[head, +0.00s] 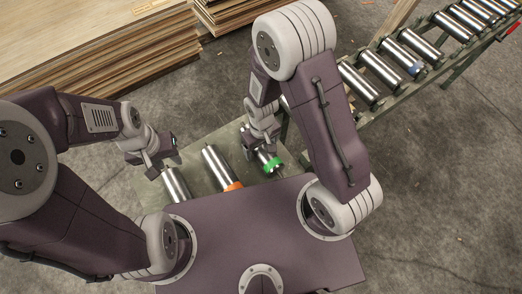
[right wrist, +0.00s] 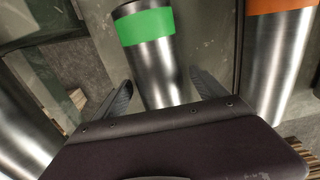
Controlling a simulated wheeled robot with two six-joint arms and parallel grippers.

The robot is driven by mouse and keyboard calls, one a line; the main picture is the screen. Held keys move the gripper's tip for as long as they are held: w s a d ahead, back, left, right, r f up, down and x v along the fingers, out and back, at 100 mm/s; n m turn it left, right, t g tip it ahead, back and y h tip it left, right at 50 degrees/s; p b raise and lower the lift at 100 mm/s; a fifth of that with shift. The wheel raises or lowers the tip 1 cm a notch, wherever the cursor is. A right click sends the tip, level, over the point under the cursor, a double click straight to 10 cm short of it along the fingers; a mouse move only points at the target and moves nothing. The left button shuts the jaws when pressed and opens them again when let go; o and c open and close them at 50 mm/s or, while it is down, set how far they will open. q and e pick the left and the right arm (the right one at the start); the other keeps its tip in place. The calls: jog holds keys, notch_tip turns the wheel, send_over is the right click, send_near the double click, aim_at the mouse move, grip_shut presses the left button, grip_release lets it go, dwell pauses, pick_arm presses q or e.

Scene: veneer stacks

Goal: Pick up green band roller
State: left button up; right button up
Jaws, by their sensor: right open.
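The green band roller (head: 272,163) is a steel cylinder with a green band near one end, lying on a grey-green surface (head: 200,147). In the right wrist view the roller (right wrist: 158,72) runs between my open fingers, one on each side, with small gaps visible. My right gripper (head: 262,143) is over the roller and hides part of it in the head view; it also shows in the right wrist view (right wrist: 158,95). My left gripper (head: 164,160) is open and empty near the end of a plain steel roller (head: 176,185).
A roller with an orange band (head: 217,166) lies between the plain and green band rollers; it shows at the right of the wrist view (right wrist: 275,65). A roller conveyor (head: 380,68) runs to the upper right. Veneer stacks (head: 90,40) stand at the upper left.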

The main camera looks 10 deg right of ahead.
jog(key=shift+f, duration=0.1)
jog(key=c, duration=1.6)
jog(key=shift+r+p, duration=0.55)
jog(key=shift+p, duration=0.15)
notch_tip(320, 180, up, 4)
jog(key=p, duration=0.3)
jog(key=shift+f+p, duration=0.15)
jog(key=shift+p, duration=0.25)
jog(key=s+d+r+p, duration=0.1)
jog(key=s, duration=0.1)
jog(key=s+d+r+p, duration=0.1)
jog(key=d+r, duration=0.1)
jog(key=shift+s+d+p, duration=0.15)
jog(key=shift+s+p, duration=0.15)
jog(key=shift+s, duration=0.05)
jog(key=s+d+r+p, duration=0.1)
jog(key=s+r+p, duration=0.1)
jog(key=p, duration=0.3)
jog(key=shift+d+r, duration=0.1)
jog(key=shift+d, duration=0.25)
jog(key=shift+s+d+r+p, duration=0.3)
jog(key=shift+s+d+p, duration=0.45)
jog(key=shift+p, duration=1.4)
jog(key=shift+s+d+r+p, duration=0.25)
jog(key=shift+s+d+p, duration=0.45)
jog(key=shift+p, duration=1.4)
